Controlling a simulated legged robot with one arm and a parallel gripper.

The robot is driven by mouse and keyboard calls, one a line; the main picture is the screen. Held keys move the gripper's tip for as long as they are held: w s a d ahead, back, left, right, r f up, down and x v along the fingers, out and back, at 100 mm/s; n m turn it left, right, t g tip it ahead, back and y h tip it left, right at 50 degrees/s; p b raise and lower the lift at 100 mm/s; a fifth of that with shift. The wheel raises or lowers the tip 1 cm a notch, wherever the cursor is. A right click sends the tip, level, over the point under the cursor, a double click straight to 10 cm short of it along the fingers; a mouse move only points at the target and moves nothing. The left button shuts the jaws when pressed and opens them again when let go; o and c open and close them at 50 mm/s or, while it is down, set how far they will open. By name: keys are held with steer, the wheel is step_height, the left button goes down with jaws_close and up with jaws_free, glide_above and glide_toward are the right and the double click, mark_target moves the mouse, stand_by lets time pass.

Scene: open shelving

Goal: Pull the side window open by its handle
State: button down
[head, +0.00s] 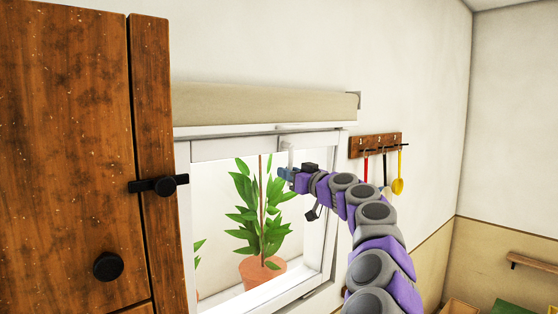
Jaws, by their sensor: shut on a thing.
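The side window (326,240) is a white-framed window in the wall at the centre of the head view. Its handle (290,157) is a pale upright piece near the top of the frame. My gripper (287,174) is at the lower part of the handle and is shut on it. The fingertips are small, so the exact grip is hard to see. The window's left side is partly hidden behind the wooden cabinet. I cannot tell clearly whether the window stands ajar.
A potted plant (263,270) stands at the window. A rolled beige blind (262,105) hangs above it. A wooden cabinet (70,130) with black knobs fills the left. A rack (375,145) with hanging utensils is right of the window. A small shelf (532,262) is at far right.

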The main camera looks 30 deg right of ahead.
steer(key=shift+s+d+f+t+b, duration=0.1)
steer(key=shift+s+f+t+b, duration=0.1)
steer(key=shift+s+b, duration=0.55)
steer(key=shift+s+d+f+t+b, duration=0.15)
steer(key=shift+s+b, duration=0.3)
steer(key=shift+b, duration=0.65)
steer(key=shift+s+d+f+t+b, duration=0.1)
steer(key=shift+s+f+b, duration=0.1)
steer(key=shift+s+b, duration=0.55)
steer(key=shift+w, duration=0.15)
steer(key=c, duration=1.4)
jaws_free()
steer(key=shift+c, duration=0.2)
steer(key=o, duration=0.3)
steer(key=shift+s+r, duration=0.15)
steer(key=shift+s, duration=0.2)
steer(key=o, duration=0.4)
steer(key=shift+w, duration=0.25)
steer(key=shift+o, duration=0.3)
steer(key=shift+s, duration=0.1)
steer(key=shift+s, duration=0.1)
